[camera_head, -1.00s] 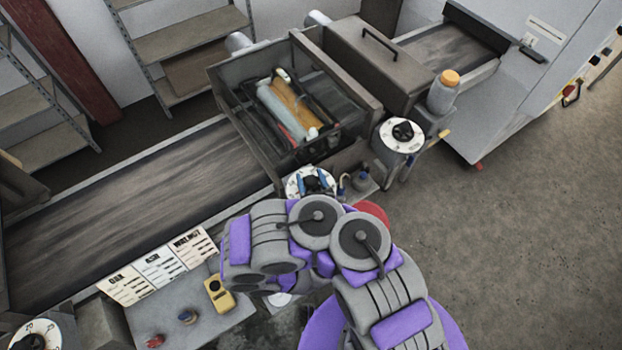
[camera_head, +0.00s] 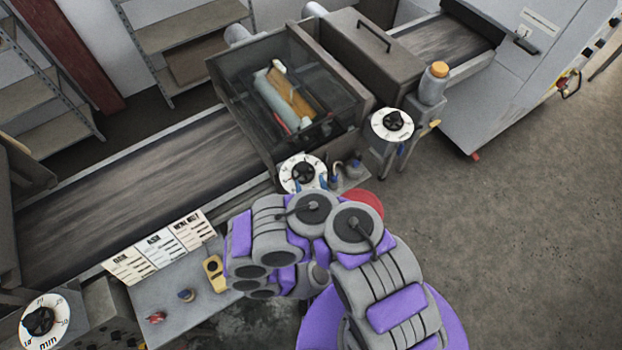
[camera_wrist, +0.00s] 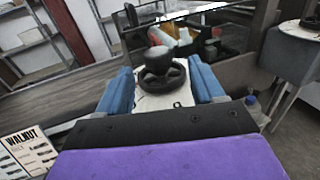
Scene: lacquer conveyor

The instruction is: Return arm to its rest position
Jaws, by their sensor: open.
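My gripper (camera_wrist: 161,74) is open and empty in the wrist view, its two blue fingers spread apart. A white round dial (camera_wrist: 158,101) with a black knob shows between and beyond the fingers. My grey and purple arm is folded low in the middle of the head view and hides most of the gripper.
The glass-sided box (camera_head: 234,92) over the conveyor belt (camera_head: 130,190) holds several items. A second dial (camera_head: 391,125) and an orange-capped bottle (camera_head: 432,84) stand to its right. Label cards (camera_head: 160,247) lie at the lower left. The floor (camera_head: 530,220) at right is clear.

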